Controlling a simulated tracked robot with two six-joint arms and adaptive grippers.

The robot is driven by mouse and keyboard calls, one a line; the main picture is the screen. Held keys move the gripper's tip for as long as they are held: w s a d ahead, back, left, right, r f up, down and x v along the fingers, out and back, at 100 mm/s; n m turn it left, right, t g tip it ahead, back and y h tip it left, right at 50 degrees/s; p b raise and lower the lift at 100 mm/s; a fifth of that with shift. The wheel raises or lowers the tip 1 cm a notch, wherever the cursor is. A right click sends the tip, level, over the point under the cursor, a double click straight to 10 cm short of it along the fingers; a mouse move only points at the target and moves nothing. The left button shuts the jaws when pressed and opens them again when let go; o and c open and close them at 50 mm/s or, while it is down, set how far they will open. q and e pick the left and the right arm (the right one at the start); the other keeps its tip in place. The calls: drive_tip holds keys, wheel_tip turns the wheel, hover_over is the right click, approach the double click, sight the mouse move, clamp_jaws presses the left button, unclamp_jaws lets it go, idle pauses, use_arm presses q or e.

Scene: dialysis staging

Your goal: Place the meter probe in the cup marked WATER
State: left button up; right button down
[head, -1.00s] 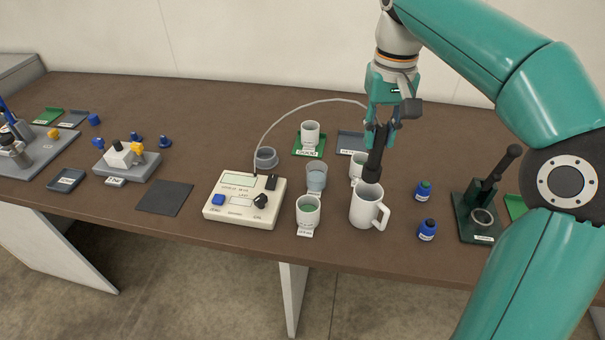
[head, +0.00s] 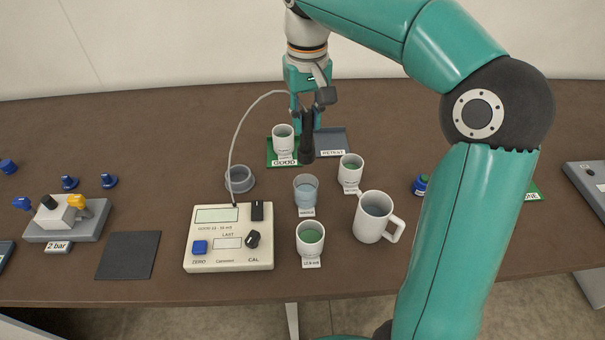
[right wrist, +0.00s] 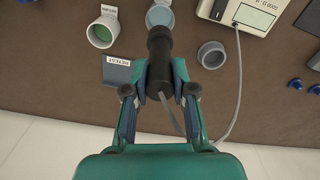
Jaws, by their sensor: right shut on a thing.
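My right gripper (head: 305,112) is shut on the black meter probe (head: 307,143), which points down. In the head view the probe's lower end shows just behind the clear bluish cup (head: 306,192), whose small label looks like WATER. In the right wrist view the right gripper (right wrist: 163,92) grips the probe (right wrist: 159,62), and its end overlaps the near edge of the bluish cup (right wrist: 160,17). The probe looks above the table, outside the cup. A cable runs from the probe to the cream meter (head: 229,262). My left gripper is not in view.
White cups with green liquid stand on the green GOOD mat (head: 273,158), right of the bluish cup (head: 350,172), and in front (head: 310,238). A white mug (head: 372,218) stands at right. An empty grey holder (head: 240,179) is at left. The grey RETEST mat (head: 335,140) lies behind.

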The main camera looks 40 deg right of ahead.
wheel_tip(320, 180, down, 14)
drive_tip(key=b, duration=0.1)
drive_tip(key=shift+f, duration=0.2)
drive_tip(key=shift+w, duration=0.1)
drive_tip(key=shift+f, duration=0.15)
drive_tip(key=c, duration=0.9)
unclamp_jaws()
drive_tip(key=shift+c, duration=0.2)
wheel_tip(320, 180, up, 12)
drive_tip(key=shift+r+p, duration=0.15)
drive_tip(key=shift+p, duration=0.4)
drive_tip(key=shift+r, duration=0.1)
